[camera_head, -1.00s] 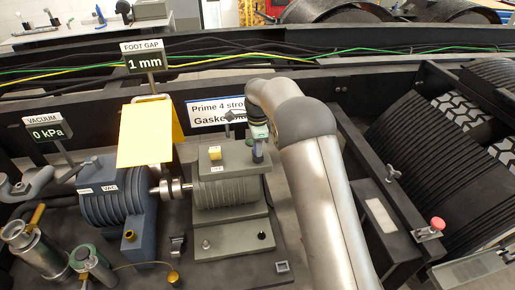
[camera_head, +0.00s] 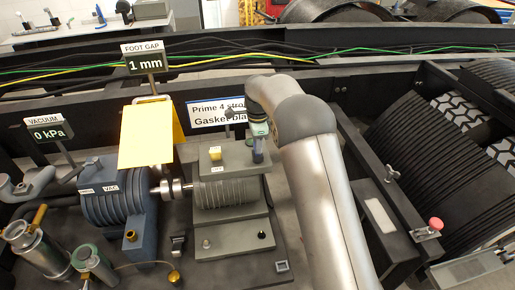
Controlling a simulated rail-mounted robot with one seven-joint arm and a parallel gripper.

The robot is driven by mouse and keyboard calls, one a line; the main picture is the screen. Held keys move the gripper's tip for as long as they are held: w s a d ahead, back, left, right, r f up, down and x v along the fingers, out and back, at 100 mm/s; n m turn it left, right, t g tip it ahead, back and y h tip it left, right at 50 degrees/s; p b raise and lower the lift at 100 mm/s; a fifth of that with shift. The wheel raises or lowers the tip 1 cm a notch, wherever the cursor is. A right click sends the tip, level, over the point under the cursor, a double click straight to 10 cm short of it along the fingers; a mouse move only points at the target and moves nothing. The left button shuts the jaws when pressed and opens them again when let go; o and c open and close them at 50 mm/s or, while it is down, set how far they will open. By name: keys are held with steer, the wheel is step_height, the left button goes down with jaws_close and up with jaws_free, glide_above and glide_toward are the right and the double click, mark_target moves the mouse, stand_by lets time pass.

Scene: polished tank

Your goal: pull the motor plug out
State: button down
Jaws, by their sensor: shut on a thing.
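The grey finned motor (camera_head: 232,193) sits on a grey base in the middle of the camera_head view.
A blue vacuum pump (camera_head: 115,203) is coupled by a shaft to the motor's left. A yellow panel (camera_head: 146,133) stands behind it, with a "FOOT GAP 1 mm" sign (camera_head: 148,58) above. A "VACUUM 0 kPa" sign (camera_head: 48,130) is at left. A red button (camera_head: 436,223) is at right.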

steer(key=shift+r+p, duration=2.5)
steer(key=shift+r, duration=1.4)
